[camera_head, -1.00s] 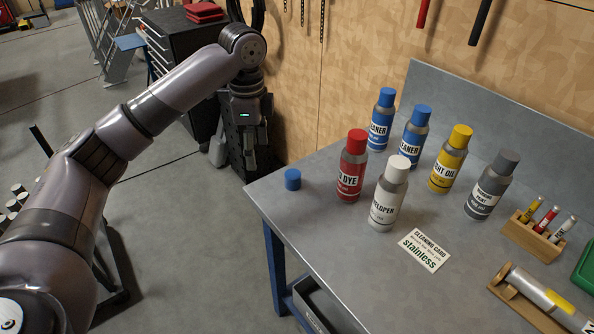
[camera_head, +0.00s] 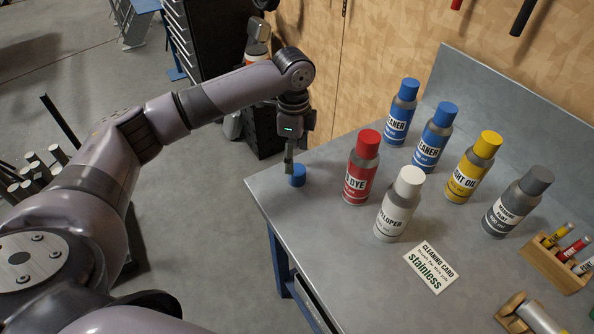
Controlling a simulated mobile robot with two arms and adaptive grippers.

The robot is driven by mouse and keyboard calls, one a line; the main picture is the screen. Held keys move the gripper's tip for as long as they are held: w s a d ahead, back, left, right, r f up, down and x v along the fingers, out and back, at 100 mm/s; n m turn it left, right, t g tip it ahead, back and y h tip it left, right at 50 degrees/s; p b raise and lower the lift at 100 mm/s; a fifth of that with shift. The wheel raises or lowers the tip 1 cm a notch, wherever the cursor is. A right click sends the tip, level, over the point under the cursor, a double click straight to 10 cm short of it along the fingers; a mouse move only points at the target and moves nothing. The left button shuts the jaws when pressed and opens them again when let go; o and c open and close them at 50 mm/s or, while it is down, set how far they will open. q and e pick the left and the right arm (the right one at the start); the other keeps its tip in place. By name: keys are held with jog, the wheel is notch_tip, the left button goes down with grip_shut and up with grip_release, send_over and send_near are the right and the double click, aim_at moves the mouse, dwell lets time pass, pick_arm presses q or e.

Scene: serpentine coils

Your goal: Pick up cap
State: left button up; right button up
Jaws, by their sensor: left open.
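A small blue cap (camera_head: 298,178) lies on the grey metal table (camera_head: 325,235) near its left corner. My left gripper (camera_head: 290,163) points down right over the cap, and its fingers partly hide the cap's upper left side. The gripper is open; I cannot tell whether the fingers touch the cap. My right gripper is not in view.
Blue-capped cleaner cans (camera_head: 401,113), a yellow-capped oil can (camera_head: 473,168) and a grey-capped can (camera_head: 517,203) stand farther right. A cleaning card (camera_head: 431,267) lies in front.

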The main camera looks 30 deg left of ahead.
aim_at(297, 169)
pick_arm(q)
notch_tip(297, 169, down, 2)
jog(key=shift+w+f, duration=0.1)
jog(key=shift+f, duration=0.05)
jog(key=shift+d+f+p, duration=0.1)
jog(key=shift+f+p, duration=0.25)
jog(key=shift+p, duration=0.1)
jog(key=f, duration=0.1)
jog(key=f+p, duration=0.1)
jog(key=f, duration=0.1)
jog(key=shift+w+d+f, duration=0.15)
jog(key=shift+d+f, duration=0.05)
jog(key=shift+f, duration=0.45)
jog(key=c, duration=0.9)
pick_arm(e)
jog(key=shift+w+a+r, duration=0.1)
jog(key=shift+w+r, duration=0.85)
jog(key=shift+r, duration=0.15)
